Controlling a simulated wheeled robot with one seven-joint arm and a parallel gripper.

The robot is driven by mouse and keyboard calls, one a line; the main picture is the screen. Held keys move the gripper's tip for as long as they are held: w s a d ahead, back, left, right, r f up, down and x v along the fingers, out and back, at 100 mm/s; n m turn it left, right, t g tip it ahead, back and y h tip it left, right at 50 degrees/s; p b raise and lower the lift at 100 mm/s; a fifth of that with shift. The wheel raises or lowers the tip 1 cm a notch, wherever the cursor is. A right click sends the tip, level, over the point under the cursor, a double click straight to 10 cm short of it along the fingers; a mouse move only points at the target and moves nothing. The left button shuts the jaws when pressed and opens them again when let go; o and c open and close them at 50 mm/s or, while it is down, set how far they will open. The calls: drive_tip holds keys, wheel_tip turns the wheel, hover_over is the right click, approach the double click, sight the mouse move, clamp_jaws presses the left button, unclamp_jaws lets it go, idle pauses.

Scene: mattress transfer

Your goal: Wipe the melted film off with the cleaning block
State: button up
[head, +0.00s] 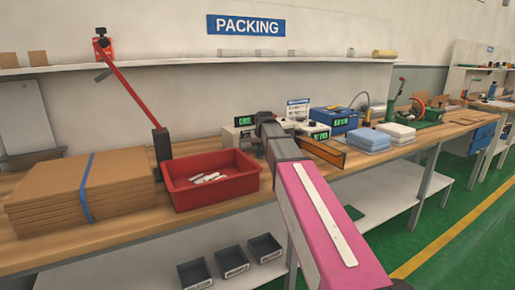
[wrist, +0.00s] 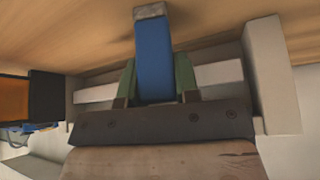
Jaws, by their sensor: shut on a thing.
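In the wrist view my gripper (wrist: 155,78) is shut on a blue block with a grey end, the cleaning block (wrist: 154,52). Its two green-lined fingers press on the block's sides. A pale bar (wrist: 218,73) runs behind the fingers and shows on both sides of them; I cannot tell if the block touches it. A pale upright piece (wrist: 270,75) stands to the right. In the head view my pink arm hides the gripper and the block. A pale machine with a green "COOL" display (head: 244,121) stands just left of the arm's end. I cannot make out any melted film.
A red bin (head: 212,190) with white pieces stands left of my arm, with strapped cardboard (head: 75,195) further left. A shelf (head: 200,65) runs above.

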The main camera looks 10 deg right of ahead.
drive_tip(key=shift+w+d+r, duration=0.1)
drive_tip(key=shift+w+d, duration=0.25)
drive_tip(key=shift+d, duration=0.5)
drive_tip(key=shift+w+d, duration=0.35)
drive_tip(key=shift+d, duration=0.5)
drive_tip(key=shift+w+d, duration=0.4)
drive_tip(key=shift+d, duration=0.5)
drive_tip(key=shift+w+d, duration=0.35)
drive_tip(key=shift+d, duration=0.5)
drive_tip(key=shift+r, duration=2.9)
wheel_tip(320, 180, up, 3)
